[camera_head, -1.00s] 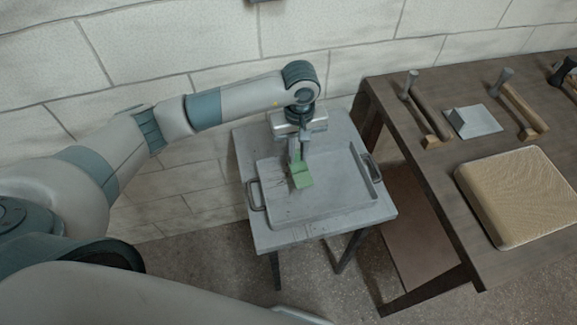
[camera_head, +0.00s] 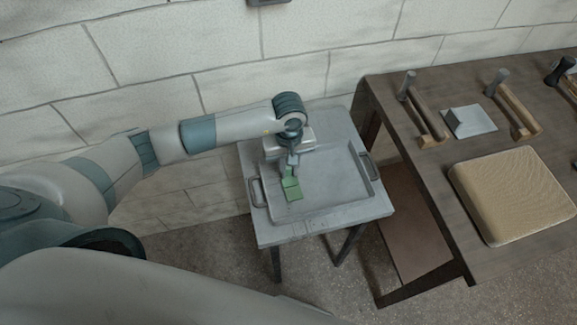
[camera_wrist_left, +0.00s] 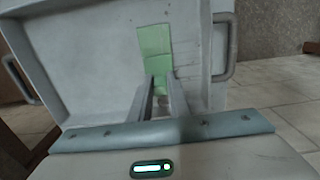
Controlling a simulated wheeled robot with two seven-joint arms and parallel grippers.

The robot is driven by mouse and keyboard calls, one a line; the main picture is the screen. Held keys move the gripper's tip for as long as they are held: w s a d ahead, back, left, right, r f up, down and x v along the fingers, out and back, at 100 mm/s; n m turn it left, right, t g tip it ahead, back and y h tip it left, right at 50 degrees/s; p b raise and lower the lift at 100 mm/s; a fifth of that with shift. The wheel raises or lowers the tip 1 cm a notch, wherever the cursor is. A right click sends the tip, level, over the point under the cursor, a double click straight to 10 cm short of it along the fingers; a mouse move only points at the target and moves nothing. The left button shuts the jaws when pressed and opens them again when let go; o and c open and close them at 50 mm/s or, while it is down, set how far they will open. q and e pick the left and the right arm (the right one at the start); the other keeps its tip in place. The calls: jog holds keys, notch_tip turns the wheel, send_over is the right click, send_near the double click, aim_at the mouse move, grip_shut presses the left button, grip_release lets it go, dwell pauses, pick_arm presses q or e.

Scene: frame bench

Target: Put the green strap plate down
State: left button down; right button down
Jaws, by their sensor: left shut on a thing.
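The green strap plate (camera_head: 292,188) is at the left part of a grey metal tray (camera_head: 335,205) on a small grey table. My left gripper (camera_head: 290,171) is shut on one end of the plate, above the tray floor. In the left wrist view the plate (camera_wrist_left: 154,45) extends away from the fingertips (camera_wrist_left: 160,82). I cannot tell whether the plate touches the tray floor. My right gripper is not in view.
The tray has a handle at each side, the left one (camera_head: 257,192) near my gripper. The tray's middle and right are clear.

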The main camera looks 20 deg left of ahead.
pick_arm(q)
jog(key=shift+f, duration=0.35)
jog(key=shift+f, duration=0.2)
jog(key=c, duration=1.7)
grip_release()
jog(key=shift+r, duration=0.1)
jog(key=shift+o, duration=0.2)
jog(key=shift+r, duration=0.2)
